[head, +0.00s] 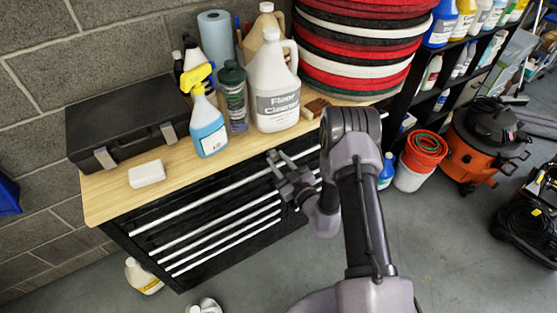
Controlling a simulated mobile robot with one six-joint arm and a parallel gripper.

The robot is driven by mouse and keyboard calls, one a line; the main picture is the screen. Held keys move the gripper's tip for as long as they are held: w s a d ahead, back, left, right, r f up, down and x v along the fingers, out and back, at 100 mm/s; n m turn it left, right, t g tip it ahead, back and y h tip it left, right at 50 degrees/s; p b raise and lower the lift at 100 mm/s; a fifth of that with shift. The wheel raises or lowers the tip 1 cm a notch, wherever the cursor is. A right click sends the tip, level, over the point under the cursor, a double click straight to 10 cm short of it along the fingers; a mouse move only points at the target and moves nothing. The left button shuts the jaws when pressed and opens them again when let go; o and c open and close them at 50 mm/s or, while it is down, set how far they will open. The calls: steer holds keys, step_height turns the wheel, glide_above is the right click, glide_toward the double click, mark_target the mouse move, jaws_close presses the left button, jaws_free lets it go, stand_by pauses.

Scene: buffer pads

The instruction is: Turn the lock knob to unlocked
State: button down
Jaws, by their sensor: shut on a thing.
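A black tool cabinet (152,228) with a wooden top and several silver drawer handles stands against the wall. My gripper (277,162) is at the upper right of its front, by the right part of the top drawer handle (215,208). The jaws are shut on the small lock knob at the cabinet front. The knob itself is hidden behind the jaws and too small to make out, so I cannot tell which way it points.
On the wooden top (105,198) are a black case (115,120), a white block (147,174), a blue spray bottle (208,128), a floor cleaner jug (272,85) and stacked red, black and white pads (360,45). Bottles stand on the floor below. An orange vacuum (480,140) stands right.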

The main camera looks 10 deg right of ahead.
steer(key=n, duration=0.3)
steer(key=shift+n, duration=0.4)
steer(key=n, duration=0.3)
steer(key=shift+a+f+n+p, duration=0.1)
steer(key=shift+n+p, duration=0.2)
steer(key=n, duration=0.4)
steer(key=shift+f, duration=0.1)
steer(key=shift+n, duration=1.8)
steer(key=c, duration=1.1)
jaws_free()
steer(key=shift+s, duration=0.1)
